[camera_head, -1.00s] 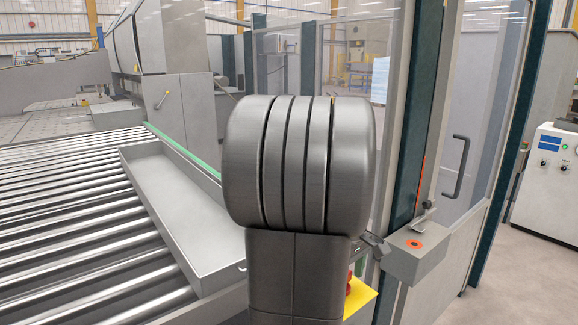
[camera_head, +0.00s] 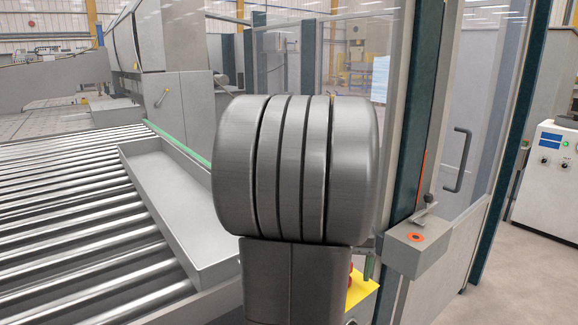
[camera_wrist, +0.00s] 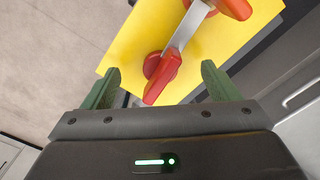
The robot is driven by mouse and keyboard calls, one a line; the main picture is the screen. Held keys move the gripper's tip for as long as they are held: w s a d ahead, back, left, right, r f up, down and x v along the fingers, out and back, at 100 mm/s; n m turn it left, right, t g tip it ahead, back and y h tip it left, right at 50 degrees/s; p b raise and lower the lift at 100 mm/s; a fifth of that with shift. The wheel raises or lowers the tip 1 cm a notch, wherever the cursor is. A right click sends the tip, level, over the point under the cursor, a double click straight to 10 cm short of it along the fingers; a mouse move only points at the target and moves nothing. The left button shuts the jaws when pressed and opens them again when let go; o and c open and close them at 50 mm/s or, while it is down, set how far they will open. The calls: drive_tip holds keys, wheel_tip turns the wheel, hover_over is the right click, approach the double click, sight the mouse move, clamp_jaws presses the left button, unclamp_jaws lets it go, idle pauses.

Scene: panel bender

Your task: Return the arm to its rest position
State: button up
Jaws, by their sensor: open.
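My arm stands in the middle of the head view, a large grey ribbed joint above a grey link. It hides most of my gripper there. In the wrist view my gripper (camera_wrist: 160,69) is open, its two green fingers wide apart with nothing held between them. Beyond the fingers is a yellow plate (camera_wrist: 128,45) with a red rotary handle (camera_wrist: 162,68) and a grey metal bar. The yellow plate also shows low in the head view (camera_head: 361,289), right of my arm link.
A grey tray (camera_head: 140,165) lies on the roller conveyor (camera_head: 70,215) at left. A grey box with an orange ring (camera_head: 415,250) and a glazed door with a handle (camera_head: 463,160) are close on the right. A white control cabinet (camera_head: 553,170) stands farther right. Floor is open at lower right.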

drive_tip(key=m+b, duration=0.1)
drive_tip(key=m, duration=0.2)
drive_tip(key=shift+f+m, duration=0.1)
drive_tip(key=shift+m, duration=0.2)
drive_tip(key=shift+r, duration=1.3)
